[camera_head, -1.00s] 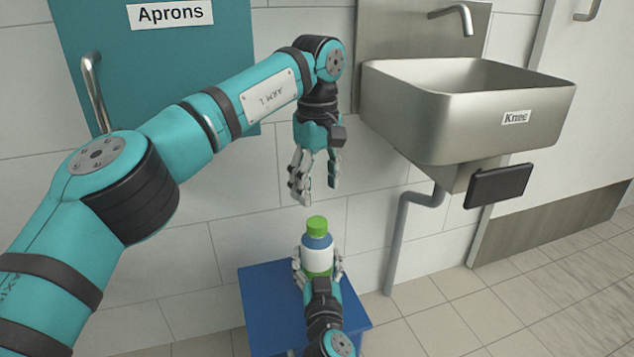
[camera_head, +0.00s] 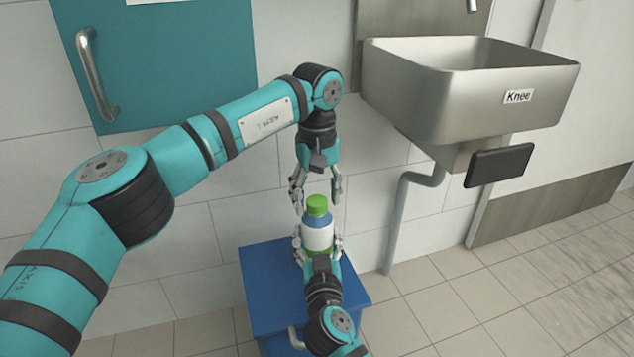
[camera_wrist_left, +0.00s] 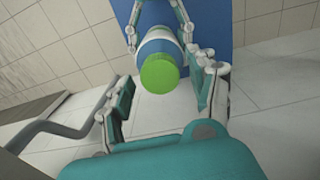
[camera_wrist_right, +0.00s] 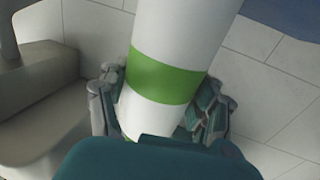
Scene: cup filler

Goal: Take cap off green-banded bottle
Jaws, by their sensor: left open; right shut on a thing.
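The bottle (camera_head: 317,232) has a white body, a blue shoulder and a green cap (camera_head: 317,204). Its green band (camera_wrist_right: 165,76) shows in the right wrist view. My right gripper (camera_head: 318,250) is shut around the lower bottle and holds it upright above the blue stool. My left gripper (camera_head: 317,196) is open and points down, with its fingers around the level of the cap. In the left wrist view the cap (camera_wrist_left: 159,73) lies ahead between the open fingers (camera_wrist_left: 165,92), apart from both.
A blue stool (camera_head: 262,295) stands below the bottle. A steel sink (camera_head: 450,95) with a drain pipe (camera_head: 396,215) and a black knee plate (camera_head: 499,166) is at the right. A teal cabinet door (camera_head: 180,60) is on the wall behind.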

